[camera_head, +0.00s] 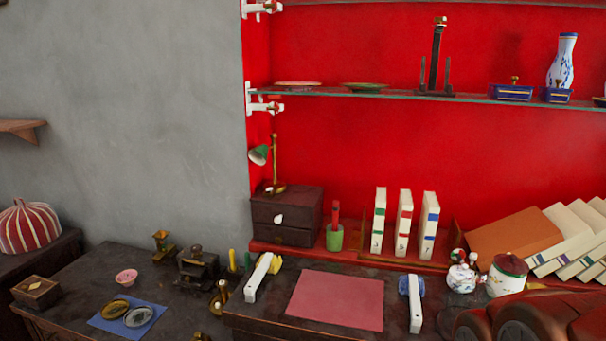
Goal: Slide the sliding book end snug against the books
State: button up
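Three white books stand upright and apart on a low red ledge: one with a green band (379,222), one with a red band (404,225) and one with a blue band (429,227). A thin brown upright piece, which looks like a book end (452,243), stands right of the blue-banded book with a small gap. Another thin dark edge shows just left of the green-banded book. I cannot tell for sure which is the sliding book end.
Tilted books, an orange-brown one (513,240) and several white ones (568,228), lean at the right. A small teapot (462,278) and lidded jar (507,275) stand before them. A green cup (334,238) is left of the books. A pink mat (335,299) lies in front.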

aim_at(453, 234)
jog(key=k, duration=0.5)
jog(key=z, duration=1.2)
jog(key=i, duration=1.05)
jog(key=u, duration=2.05)
